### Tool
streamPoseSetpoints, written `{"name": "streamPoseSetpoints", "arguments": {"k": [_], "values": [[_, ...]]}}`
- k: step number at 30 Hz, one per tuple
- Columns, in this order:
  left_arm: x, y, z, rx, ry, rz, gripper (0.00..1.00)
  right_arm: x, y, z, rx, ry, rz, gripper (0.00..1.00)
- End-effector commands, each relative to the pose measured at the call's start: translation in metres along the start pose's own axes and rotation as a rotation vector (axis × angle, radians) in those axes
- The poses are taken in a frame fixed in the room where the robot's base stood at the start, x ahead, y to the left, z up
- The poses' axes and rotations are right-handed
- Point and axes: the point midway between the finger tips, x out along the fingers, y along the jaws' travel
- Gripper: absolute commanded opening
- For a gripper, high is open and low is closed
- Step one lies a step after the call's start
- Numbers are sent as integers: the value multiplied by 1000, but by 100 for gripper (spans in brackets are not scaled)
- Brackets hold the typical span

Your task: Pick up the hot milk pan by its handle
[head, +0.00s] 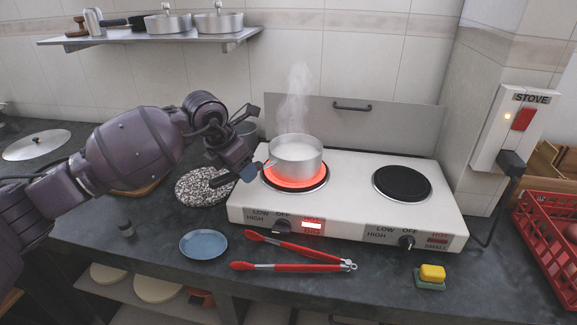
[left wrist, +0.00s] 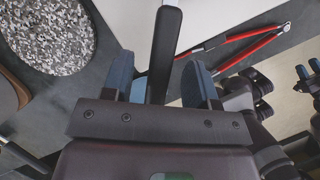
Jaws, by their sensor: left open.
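The milk pan (head: 296,158) is a small steel pot on the left burner, which glows red. It holds white liquid and steam rises from it. Its black handle (left wrist: 167,35) shows in the left wrist view. My left gripper (head: 249,168) is at the pan's left side in the head view. In the left wrist view the left gripper (left wrist: 162,80) is open, with the handle between its two blue fingers and a gap on each side. The gripper hides most of the handle in the head view. What looks like my right gripper (left wrist: 308,73) shows small at the wrist view's right edge.
The stove (head: 345,190) has a dark right burner (head: 402,183). Red tongs (head: 295,258), a blue plate (head: 203,245) and a yellow-green sponge (head: 431,275) lie in front. A speckled round board (head: 203,186) lies left of the stove. A red crate (head: 545,235) stands at right.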

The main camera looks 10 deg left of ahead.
Motion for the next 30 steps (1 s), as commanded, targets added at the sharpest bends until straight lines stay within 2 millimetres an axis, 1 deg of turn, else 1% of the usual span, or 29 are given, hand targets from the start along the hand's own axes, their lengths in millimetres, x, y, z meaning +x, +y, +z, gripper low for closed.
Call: {"name": "streamPoseSetpoints", "arguments": {"k": [1, 3, 10, 11, 18, 21, 30], "values": [[10, 0, -1, -1, 3, -3, 53, 1, 0, 3, -1, -4, -1, 43], [14, 0, -1, 0, 1, -1, 53, 2, 0, 2, -2, -2, -1, 43], [13, 0, 0, 2, -1, 1, 53, 4, 0, -5, -1, 11, -1, 43], [13, 0, 0, 2, -1, 1, 50, 4, 0, -5, 0, 12, -1, 43], [13, 0, 0, 1, -1, 1, 13, 4, -1, -6, 6, 13, 0, 43], [14, 0, 0, 1, -1, 1, 0, 4, -2, -6, 9, 13, 1, 43], [12, 0, 2, 2, -5, 1, 0, 2, -2, -1, 12, 4, 2, 43]]}}
